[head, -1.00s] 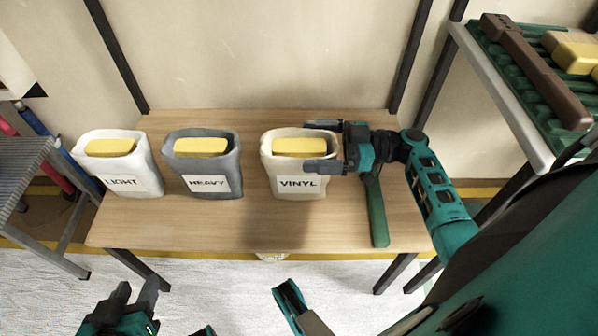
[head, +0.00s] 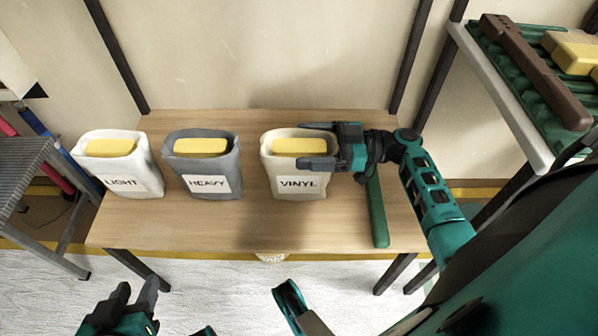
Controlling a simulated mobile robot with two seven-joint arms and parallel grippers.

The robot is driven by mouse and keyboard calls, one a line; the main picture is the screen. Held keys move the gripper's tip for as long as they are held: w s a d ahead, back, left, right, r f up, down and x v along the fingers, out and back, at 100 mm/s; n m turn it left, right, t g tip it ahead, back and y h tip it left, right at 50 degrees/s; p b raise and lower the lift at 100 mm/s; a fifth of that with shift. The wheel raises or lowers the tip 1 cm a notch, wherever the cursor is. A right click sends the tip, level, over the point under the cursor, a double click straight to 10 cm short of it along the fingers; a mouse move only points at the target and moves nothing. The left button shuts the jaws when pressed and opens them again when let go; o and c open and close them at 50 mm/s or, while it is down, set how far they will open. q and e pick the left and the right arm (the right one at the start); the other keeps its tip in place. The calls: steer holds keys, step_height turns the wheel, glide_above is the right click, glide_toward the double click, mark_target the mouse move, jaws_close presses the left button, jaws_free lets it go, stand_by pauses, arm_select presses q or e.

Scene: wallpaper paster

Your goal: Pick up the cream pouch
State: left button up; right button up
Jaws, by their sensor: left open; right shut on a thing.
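The cream pouch (head: 299,186), labelled VINYL and with a yellow block showing in its open top, stands upright on the wooden table (head: 230,225). My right gripper (head: 318,144) reaches in from the right and is shut on the cream pouch, one finger behind its upper part and one in front. The pouch's base appears to be at the tabletop; I cannot tell if there is a gap. My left gripper (head: 135,296) is open and empty at the bottom left, low in front of the table.
A grey pouch (head: 203,184) labelled HEAVY and a white pouch (head: 132,184) labelled LIGHT stand to the left. A long green tool (head: 377,212) lies just right of the cream pouch, under my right arm. A shelf (head: 500,95) with brown and yellow items stands at right.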

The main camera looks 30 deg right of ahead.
steer(key=shift+f, duration=0.25)
steer(key=c, duration=0.6)
steer(key=shift+r, duration=0.1)
jaws_close()
